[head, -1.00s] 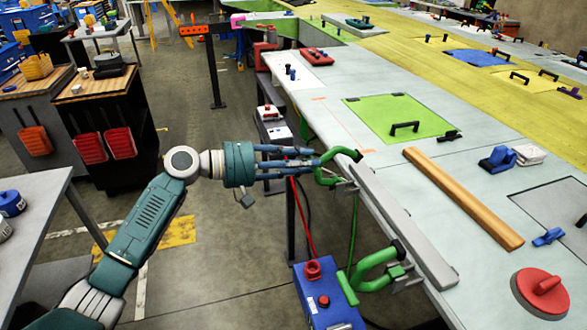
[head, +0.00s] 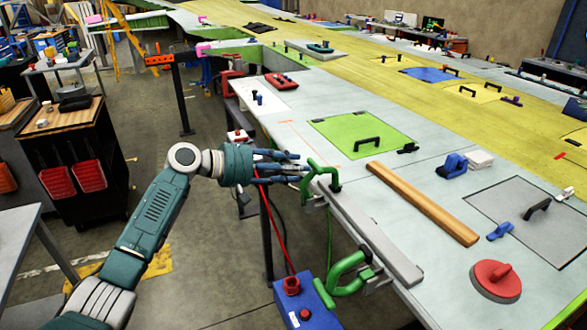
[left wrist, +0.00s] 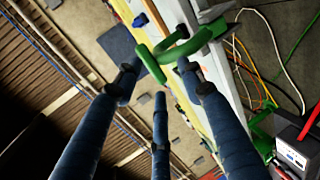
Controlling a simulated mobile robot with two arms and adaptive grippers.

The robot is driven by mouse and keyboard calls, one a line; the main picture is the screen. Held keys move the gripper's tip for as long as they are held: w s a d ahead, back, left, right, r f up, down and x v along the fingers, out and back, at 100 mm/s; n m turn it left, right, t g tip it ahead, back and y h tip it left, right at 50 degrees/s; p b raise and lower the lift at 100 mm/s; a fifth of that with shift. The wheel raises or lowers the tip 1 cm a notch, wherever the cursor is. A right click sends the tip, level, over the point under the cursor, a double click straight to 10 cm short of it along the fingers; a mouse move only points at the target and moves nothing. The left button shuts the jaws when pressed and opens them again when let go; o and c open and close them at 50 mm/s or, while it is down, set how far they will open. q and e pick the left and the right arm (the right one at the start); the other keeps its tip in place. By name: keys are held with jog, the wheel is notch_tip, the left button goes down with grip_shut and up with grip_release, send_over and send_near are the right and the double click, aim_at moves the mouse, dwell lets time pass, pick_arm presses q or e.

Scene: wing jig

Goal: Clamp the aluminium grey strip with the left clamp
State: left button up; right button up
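The aluminium grey strip (head: 375,240) lies along the near edge of the long table. The left clamp (head: 319,176), green with a black tip, sits at the strip's far end. Its tip is over or against the strip; I cannot tell if it presses. A second green clamp (head: 348,273) sits nearer, by the same edge. My left gripper (head: 304,169) is beside the left clamp's handle with its fingers apart. In the left wrist view, the green handle (left wrist: 185,47) shows by the spread fingertips (left wrist: 160,80); contact is unclear. My right gripper is out of view.
A wooden bar (head: 422,203), a green panel (head: 360,136), a blue tool (head: 453,166) and a red round handle piece (head: 496,281) are on the table. A blue box (head: 305,305) with red buttons stands below the edge. Open floor lies left of the table.

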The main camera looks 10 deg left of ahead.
pick_arm(q)
jog(key=v, duration=1.1)
jog(key=shift+s+a, duration=0.15)
jog(key=shift+a, duration=0.05)
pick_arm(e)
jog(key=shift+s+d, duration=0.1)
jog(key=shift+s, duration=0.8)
pick_arm(q)
jog(key=shift+r, duration=0.1)
